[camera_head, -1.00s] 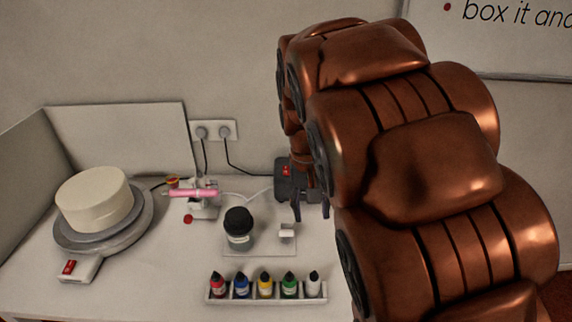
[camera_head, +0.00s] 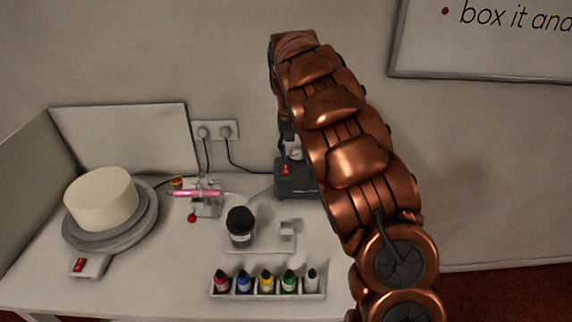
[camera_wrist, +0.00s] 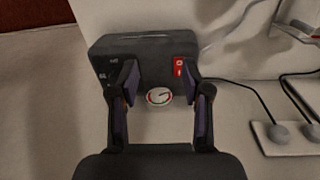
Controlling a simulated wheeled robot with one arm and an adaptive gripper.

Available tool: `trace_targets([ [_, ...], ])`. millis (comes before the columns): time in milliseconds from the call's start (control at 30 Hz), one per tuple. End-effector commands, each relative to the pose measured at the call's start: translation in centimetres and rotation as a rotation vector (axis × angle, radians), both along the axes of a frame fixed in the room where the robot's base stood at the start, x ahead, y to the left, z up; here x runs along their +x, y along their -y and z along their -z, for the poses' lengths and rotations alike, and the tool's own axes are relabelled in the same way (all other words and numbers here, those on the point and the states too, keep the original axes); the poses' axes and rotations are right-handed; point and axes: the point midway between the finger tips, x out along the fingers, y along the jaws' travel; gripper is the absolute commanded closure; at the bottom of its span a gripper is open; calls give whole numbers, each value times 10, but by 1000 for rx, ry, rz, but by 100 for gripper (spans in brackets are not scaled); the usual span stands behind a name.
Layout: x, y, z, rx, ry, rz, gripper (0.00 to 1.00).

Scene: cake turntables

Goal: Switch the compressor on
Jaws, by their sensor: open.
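The compressor (camera_head: 296,190) is a dark grey box at the back of the table, below the wall and partly behind my arm in the head view. Its red switch (camera_head: 286,170) shows at its left side. In the wrist view the compressor (camera_wrist: 145,62) fills the upper middle. The red switch (camera_wrist: 179,68) is close to the right fingertip, and a round white gauge (camera_wrist: 159,96) shows between the fingers. My gripper (camera_wrist: 162,76) is open and empty, over the compressor. I cannot tell whether a finger touches it. In the head view the fingers are mostly hidden.
A cake on a turntable (camera_head: 148,222) stands at left. A pink airbrush (camera_head: 197,193) on its holder, a dark-lidded jar (camera_head: 240,226) and a rack of colour bottles (camera_head: 267,294) are in the middle. Wall sockets (camera_head: 215,131) with cords are behind.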

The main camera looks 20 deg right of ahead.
Motion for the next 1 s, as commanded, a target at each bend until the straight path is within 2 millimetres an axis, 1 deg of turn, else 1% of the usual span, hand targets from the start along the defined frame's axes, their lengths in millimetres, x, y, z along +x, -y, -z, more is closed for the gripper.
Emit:
trace_targets([
  [33, 10, 2, 3, 10, 1, -4, 52],
  [200, 35, 2, 13, 38, 13, -22, 52],
  [400, 51, 0, 21, 66, 24, -34, 52],
  [567, 55, -1, 24, 72, 27, -38, 52],
  [733, 54, -1, 32, 72, 22, -39, 52],
  [867, 53, -1, 46, 73, 23, -37, 52],
  [1000, 53, -1, 65, 71, 22, -39, 52],
])
